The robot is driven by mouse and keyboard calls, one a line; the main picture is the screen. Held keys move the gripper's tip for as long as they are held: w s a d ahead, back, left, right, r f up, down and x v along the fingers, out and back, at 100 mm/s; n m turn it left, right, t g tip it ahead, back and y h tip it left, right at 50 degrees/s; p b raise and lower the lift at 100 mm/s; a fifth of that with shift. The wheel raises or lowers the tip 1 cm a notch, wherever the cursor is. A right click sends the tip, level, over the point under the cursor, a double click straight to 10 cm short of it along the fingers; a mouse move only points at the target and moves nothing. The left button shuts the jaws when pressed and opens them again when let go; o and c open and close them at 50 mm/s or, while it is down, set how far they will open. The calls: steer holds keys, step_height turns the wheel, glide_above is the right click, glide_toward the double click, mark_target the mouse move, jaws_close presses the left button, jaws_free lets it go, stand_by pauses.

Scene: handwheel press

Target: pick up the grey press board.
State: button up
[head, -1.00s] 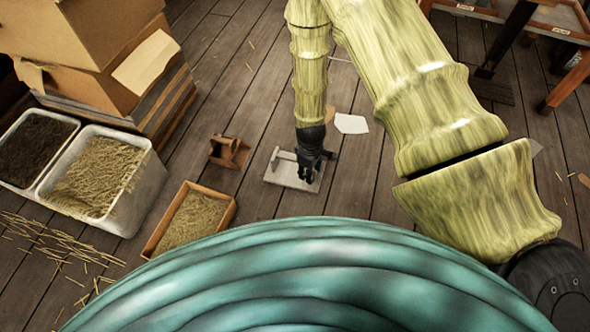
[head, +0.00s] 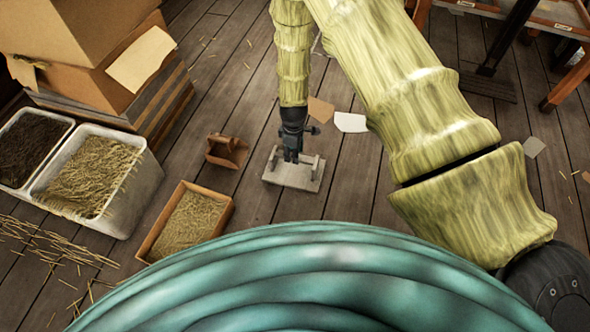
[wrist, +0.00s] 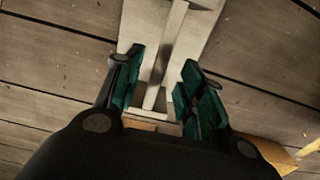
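The grey press board (head: 309,184) lies flat on the wooden floor, with a raised bar across it on short uprights. In the wrist view the board (wrist: 204,45) is pale, and its bar (wrist: 160,75) runs lengthwise between my fingers. My gripper (head: 291,158) points down over the middle of the board and hides part of the bar. In the wrist view my gripper (wrist: 163,62) is open, with one finger on each side of the bar and a gap to both. I cannot tell how far down the fingertips reach beside it.
A wooden tray of straw (head: 153,243) stands nearer on the left, by white bins (head: 146,190). Cardboard boxes (head: 75,30) are stacked behind. A white sheet (head: 350,122) lies behind right. Floor right of the board is clear.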

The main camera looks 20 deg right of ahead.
steer(key=b, duration=0.3)
glide_above(294, 165)
steer(key=s, duration=0.2)
steer(key=shift+a+f, duration=0.2)
steer(key=shift+f, duration=2.3)
jaws_close()
